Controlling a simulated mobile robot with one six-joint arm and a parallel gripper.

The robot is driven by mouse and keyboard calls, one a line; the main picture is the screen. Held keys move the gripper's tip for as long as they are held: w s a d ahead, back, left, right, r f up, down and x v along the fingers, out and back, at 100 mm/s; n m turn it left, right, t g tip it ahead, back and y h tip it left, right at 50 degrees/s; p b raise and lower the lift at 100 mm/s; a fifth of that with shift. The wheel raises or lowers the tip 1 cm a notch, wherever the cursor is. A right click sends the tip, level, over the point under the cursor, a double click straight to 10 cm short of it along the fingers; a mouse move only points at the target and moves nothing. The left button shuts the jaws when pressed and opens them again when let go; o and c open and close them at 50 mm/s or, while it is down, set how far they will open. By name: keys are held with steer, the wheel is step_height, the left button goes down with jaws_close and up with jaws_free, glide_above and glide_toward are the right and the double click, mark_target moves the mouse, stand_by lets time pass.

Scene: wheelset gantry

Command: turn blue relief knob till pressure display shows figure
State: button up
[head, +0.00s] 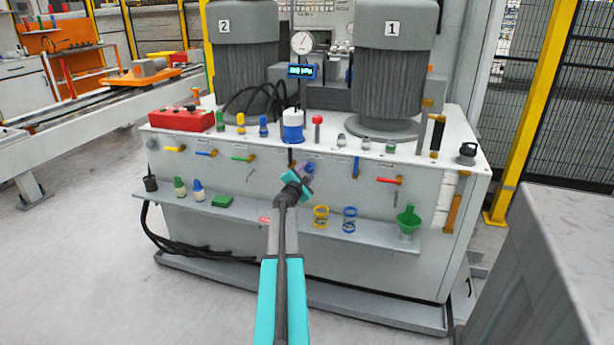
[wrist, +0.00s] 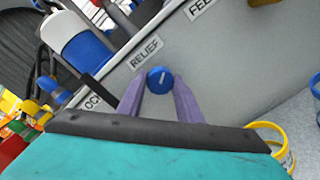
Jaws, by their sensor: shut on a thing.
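The blue relief knob (wrist: 160,79) is on the grey front panel, under the RELIEF label (wrist: 146,53) in the wrist view. It has a pale mark on its face. My gripper (wrist: 159,88) has its two purple fingers on either side of the knob, shut on it. In the head view my gripper (head: 308,171) reaches the panel front, and the knob is largely hidden by it. The pressure display (head: 302,71) is a small dark box with lit blue-green characters, below a round gauge (head: 302,42). Its figure is too small to read surely.
Colored valve levers, such as a red one (head: 389,181), stick out of the panel beside my gripper. The shelf (head: 262,217) below holds yellow (head: 320,216) and blue (head: 349,219) springs and a green funnel (head: 408,220). A grey block (head: 555,265) stands at right. The floor at left is clear.

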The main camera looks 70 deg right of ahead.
stand_by(0.3)
steer(key=o, duration=1)
steer(key=shift+o, duration=0.2)
steer(key=shift+a, duration=0.1)
steer(key=a, duration=1.3)
steer(key=shift+s+a, duration=0.25)
steer(key=shift+a, duration=0.05)
